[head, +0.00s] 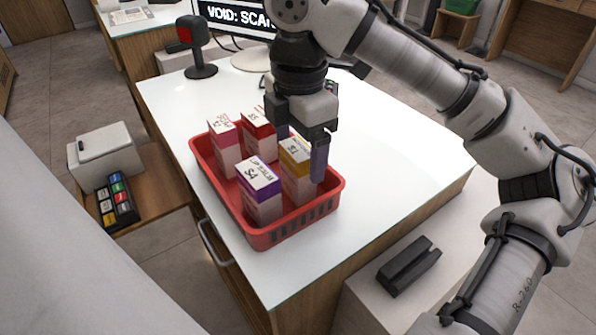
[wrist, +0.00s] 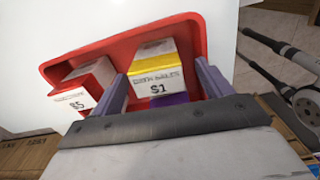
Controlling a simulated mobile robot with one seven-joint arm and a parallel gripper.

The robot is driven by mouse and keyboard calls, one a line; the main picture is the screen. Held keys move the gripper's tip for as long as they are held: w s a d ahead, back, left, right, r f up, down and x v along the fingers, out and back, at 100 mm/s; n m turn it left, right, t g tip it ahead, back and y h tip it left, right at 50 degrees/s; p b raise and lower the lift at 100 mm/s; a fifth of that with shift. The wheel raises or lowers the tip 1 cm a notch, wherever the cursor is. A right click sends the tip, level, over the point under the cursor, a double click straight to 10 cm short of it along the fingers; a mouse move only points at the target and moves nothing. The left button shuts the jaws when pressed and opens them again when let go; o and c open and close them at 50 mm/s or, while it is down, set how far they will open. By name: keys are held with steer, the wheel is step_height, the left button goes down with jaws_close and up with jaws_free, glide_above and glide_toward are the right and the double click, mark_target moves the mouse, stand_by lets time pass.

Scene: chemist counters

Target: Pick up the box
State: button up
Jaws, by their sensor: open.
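Several small cartons stand in a red basket (head: 285,233) on the white counter. In the head view, my gripper (head: 301,157) points down over the basket's right side, its fingers on either side of a yellow-topped box (head: 297,165). In the wrist view, this box (wrist: 157,75), marked $1, shows between my two purple fingers (wrist: 160,73). The jaws are open, and I cannot tell whether either finger touches it. A purple-topped box (head: 260,192) marked $4 stands in front of it. A red-topped box (head: 258,131) and a pink-topped box (head: 225,148) stand farther back.
A monitor (head: 236,20) and a black scanner on a stand (head: 200,55) are at the counter's back. A dark block (head: 408,266) lies at right. The counter right of the basket is clear.

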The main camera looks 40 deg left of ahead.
step_height(320, 180, down, 5)
steer(key=shift+a+r, duration=0.1)
steer(key=shift+a, duration=0.05)
steer(key=c, duration=1.1)
steer(key=shift+r, duration=0.1)
